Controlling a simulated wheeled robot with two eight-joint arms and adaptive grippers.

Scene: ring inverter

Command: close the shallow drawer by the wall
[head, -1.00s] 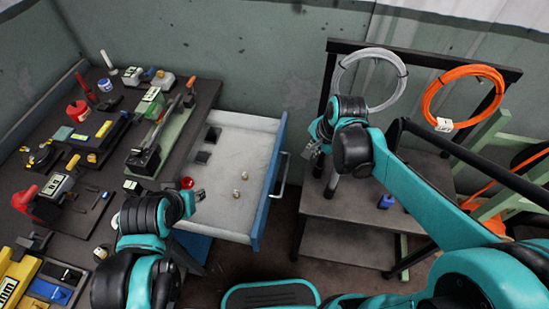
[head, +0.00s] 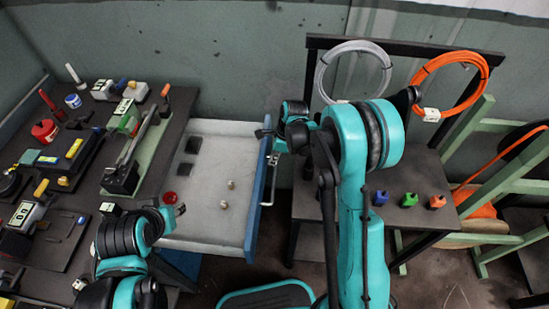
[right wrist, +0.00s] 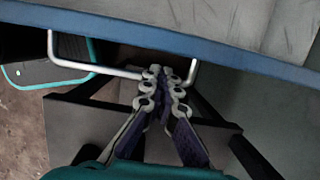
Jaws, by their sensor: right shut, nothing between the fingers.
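The shallow drawer (head: 208,218) stands pulled out from the workbench, with a pale tray and a blue front (head: 254,212). Its silver handle (head: 271,184) faces right; it also crosses the right wrist view (right wrist: 100,67). My right gripper (head: 266,134) is at the far end of the blue front. In the right wrist view the fingers (right wrist: 163,74) are shut with nothing between them, and their tips overlap the handle bar; contact cannot be told. My left gripper (head: 180,209) is over the drawer's near left part, too small to read its jaws.
The drawer holds a red round piece (head: 170,197), dark squares and two small knobs. Tools crowd the dark workbench (head: 60,255) on the left. The wall is close behind.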

